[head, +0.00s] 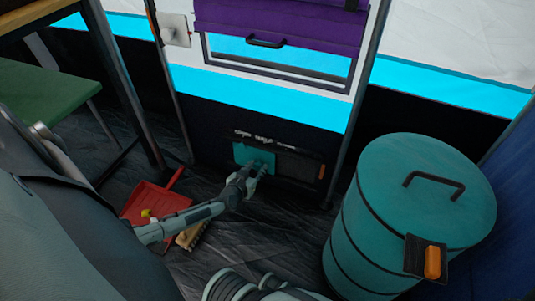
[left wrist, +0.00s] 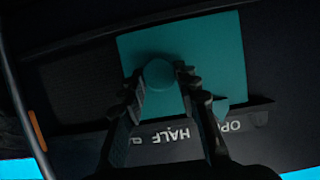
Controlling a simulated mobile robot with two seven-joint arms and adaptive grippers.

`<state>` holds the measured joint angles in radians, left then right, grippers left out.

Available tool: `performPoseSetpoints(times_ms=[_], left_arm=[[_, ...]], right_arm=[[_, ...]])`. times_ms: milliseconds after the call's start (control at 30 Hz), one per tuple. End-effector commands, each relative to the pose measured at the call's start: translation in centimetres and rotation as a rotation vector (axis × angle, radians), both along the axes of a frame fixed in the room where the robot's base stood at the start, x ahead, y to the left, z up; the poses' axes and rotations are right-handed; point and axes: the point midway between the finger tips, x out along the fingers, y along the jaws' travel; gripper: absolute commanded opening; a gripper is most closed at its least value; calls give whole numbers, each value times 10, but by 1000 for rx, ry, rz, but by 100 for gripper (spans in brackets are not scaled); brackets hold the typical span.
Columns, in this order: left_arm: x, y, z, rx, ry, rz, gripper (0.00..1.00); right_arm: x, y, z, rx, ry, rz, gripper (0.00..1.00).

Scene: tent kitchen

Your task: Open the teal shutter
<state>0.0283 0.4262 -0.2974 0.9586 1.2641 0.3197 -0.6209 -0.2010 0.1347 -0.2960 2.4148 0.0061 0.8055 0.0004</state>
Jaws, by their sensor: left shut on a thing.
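The teal shutter (head: 241,152) is a flat plate on the low dark panel. It sits at the left part of the panel's opening in the head view. In the left wrist view the teal plate (left wrist: 215,45) carries a round teal knob (left wrist: 159,73). My left gripper (head: 262,167) is at the plate, its fingers (left wrist: 160,82) on both sides of the knob and shut on it. White lettering beside the plate reads "HALF" and part of a word starting "OP".
A teal drum (head: 410,205) with a black handle stands at the right. A red dustpan (head: 150,198) and a brush (head: 190,237) lie on the floor by my left arm. A purple flap (head: 300,22) hangs above. A green bench (head: 50,100) is at the left.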

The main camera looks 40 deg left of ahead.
Motion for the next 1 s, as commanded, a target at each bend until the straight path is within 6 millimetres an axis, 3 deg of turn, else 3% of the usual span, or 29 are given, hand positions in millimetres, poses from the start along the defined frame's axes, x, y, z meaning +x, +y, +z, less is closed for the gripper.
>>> performPoseSetpoints(times_ms=[467, 500, 633, 1000], left_arm=[[-3, 11, 0, 1, 1, 4, 0], [-3, 12, 0, 2, 1, 5, 35], [-3, 12, 0, 2, 1, 5, 51], [-5, 7, 1, -2, 1, 1, 52]], right_arm=[[-1, 0, 4, -19, -21, -2, 0], [0, 1, 3, -19, -21, -2, 0], [0, 1, 3, -19, -18, -3, 0], [-1, 0, 3, -9, -12, -2, 0]])
